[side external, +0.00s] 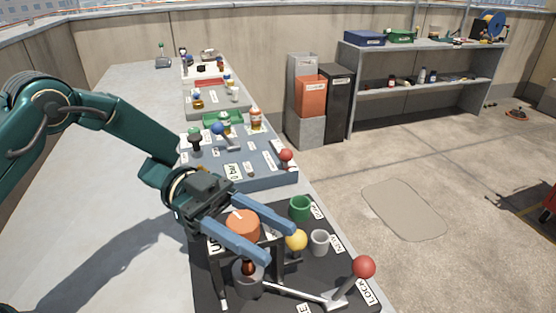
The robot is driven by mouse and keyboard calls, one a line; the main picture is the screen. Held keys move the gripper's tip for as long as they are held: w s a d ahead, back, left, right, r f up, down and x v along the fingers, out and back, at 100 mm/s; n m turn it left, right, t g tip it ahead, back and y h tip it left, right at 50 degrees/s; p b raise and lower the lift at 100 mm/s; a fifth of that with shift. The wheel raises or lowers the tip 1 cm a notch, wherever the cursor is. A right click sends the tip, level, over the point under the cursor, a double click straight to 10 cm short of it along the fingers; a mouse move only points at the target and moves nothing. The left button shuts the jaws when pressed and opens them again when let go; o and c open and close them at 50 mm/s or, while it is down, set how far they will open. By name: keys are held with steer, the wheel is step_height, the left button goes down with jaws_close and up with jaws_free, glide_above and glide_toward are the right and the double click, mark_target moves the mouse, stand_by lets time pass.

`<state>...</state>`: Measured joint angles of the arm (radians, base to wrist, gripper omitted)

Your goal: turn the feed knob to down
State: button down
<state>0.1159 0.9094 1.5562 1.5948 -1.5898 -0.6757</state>
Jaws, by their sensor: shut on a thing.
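An orange round knob (242,222) with a pale line on its top sits on a raised black frame (218,285) at the near end of the bench. My gripper (268,241), with two blue fingers, reaches in from the left. Its fingers lie on either side of the orange knob and are shut on it. The pale line points roughly toward the upper left or lower right; I cannot tell which end is the pointer. The labels by the frame are partly hidden by my gripper, and I cannot read "feed" or "down".
A grey cup (247,279) with a brown piece stands under the frame. Close by are a yellow ball (296,240), a grey cup (319,243), a green cup (299,208) and a red-balled lever (363,267). A blue-grey panel (262,180) with several controls lies behind. The bench's left side is clear.

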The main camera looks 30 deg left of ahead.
steer(key=shift+s+a+m+g+y, duration=0.15)
steer(key=shift+m+g+y, duration=0.3)
steer(key=shift+m+g, duration=0.55)
steer(key=shift+s+m+g+y, duration=0.2)
steer(key=shift+m+g+y, duration=0.3)
steer(key=shift+g, duration=0.85)
steer(key=shift+s+a+m+g+y, duration=0.1)
steer(key=shift+s+m+g+y, duration=0.2)
steer(key=shift+m+g, duration=0.75)
steer(key=shift+g, duration=0.3)
steer(key=shift+c, duration=1.5)
jaws_free()
steer(key=shift+w+n+t, duration=0.1)
steer(key=shift+n+t, duration=0.15)
steer(key=shift+t, duration=0.15)
